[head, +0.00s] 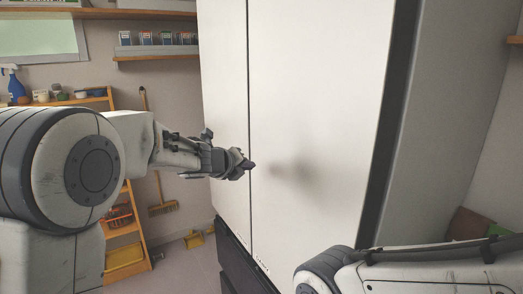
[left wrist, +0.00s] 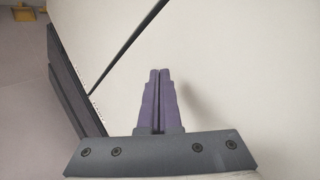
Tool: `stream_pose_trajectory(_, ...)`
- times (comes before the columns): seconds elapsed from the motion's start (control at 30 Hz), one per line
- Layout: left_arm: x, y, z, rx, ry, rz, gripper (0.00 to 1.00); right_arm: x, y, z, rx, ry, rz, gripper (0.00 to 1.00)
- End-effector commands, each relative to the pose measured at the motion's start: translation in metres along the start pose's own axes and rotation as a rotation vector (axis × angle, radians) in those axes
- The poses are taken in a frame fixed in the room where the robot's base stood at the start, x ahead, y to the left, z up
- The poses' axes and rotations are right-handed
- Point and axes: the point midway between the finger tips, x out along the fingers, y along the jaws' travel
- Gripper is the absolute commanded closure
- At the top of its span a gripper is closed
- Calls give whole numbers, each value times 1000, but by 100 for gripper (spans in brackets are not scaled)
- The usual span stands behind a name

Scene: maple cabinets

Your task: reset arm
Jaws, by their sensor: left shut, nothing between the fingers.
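My left arm comes in from the left in the head view. Its gripper (head: 246,165) is held in front of a tall white cabinet front (head: 320,90), close to the dark vertical seam between its two panels. In the left wrist view the two purple fingers (left wrist: 158,90) are pressed together, with nothing between them. The white panel (left wrist: 245,60) fills the area beyond them; I cannot tell whether the fingertips touch it. My right arm (head: 430,272) shows at the lower right of the head view, and its gripper is out of the picture.
A wooden shelf unit (head: 118,212) with a spray bottle (head: 16,88) and baskets stands at the left. A broom (head: 162,208) leans at the wall. A wall shelf (head: 155,57) holds small boxes. Dark lower panels (head: 240,268) lie under the white front. Some floor (head: 190,262) is clear.

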Motion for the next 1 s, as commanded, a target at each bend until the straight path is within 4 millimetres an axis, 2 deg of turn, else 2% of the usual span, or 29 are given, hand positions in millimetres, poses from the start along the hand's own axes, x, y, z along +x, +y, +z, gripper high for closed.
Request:
stream_pose_trajectory(0.03,-11,-5,-19,-178,-29,37,100,4,0,0,0,0,0,48)
stream_pose_trajectory(0.13,-37,5,-57,-558,-83,152,100,7,0,0,0,0,0,48)
stream_pose_trajectory(0.17,-46,11,-71,-670,-97,194,100,8,1,0,-1,0,0,48)
stream_pose_trajectory(0.3,-100,47,-153,-1153,-149,440,100,13,1,1,-1,0,0,48)
stream_pose_trajectory(0.5,-186,92,-266,-1617,-230,830,100,18,1,1,-1,0,0,48)
stream_pose_trajectory(0.6,-225,106,-309,-1754,-276,1007,100,19,1,1,-1,0,0,48)
stream_pose_trajectory(0.7,-255,114,-338,-1836,-316,1143,100,20,2,1,-1,0,0,48)
stream_pose_trajectory(0.8,-273,117,-354,-1880,-344,1224,100,20,2,1,-1,0,0,48)
stream_pose_trajectory(1.0,-279,118,-359,-1891,-353,1252,100,20,2,1,-1,0,0,48)
